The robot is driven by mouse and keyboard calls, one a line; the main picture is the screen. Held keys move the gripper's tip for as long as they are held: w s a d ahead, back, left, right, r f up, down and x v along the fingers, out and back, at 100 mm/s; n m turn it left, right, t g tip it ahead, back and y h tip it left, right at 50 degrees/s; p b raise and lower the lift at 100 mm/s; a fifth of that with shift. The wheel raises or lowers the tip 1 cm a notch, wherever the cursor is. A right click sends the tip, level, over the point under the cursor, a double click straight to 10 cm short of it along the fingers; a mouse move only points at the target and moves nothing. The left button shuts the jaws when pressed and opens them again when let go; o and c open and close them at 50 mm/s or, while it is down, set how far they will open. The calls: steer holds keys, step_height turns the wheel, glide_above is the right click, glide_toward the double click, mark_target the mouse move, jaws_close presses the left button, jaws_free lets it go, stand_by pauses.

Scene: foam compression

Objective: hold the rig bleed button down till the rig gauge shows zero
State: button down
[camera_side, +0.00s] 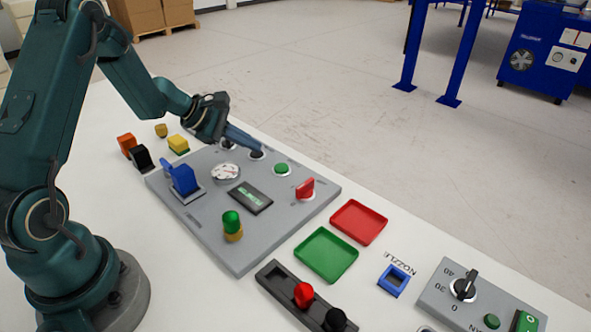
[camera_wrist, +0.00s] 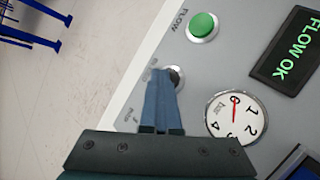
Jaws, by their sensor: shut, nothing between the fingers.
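My gripper (camera_side: 258,150) is shut and empty, pointing down at the far edge of the grey rig panel (camera_side: 225,245). In the wrist view its fingertips (camera_wrist: 163,73) are over a dark round button (camera_wrist: 178,74) in a pale ring, covering part of it and its label. The tips look to be on or just over the button; I cannot tell whether it is pressed. The white gauge (camera_wrist: 222,122) shows a red needle pointing up in the picture, before the 1, around the zero end. The gauge also shows in the side view (camera_side: 225,171).
A green button (camera_wrist: 203,25) marked FLOW sits beside the dark one. A display (camera_wrist: 290,48) reads FLOW OK. A red switch (camera_side: 305,188), blue block (camera_side: 184,179) and green-topped knob (camera_side: 232,220) stand on the panel. Green (camera_side: 326,278) and red (camera_side: 359,241) trays lie in front.

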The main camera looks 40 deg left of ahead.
mark_target(251, 154)
stand_by(0.5)
steer(key=shift+r, duration=0.85)
steer(key=shift+r, duration=2.5)
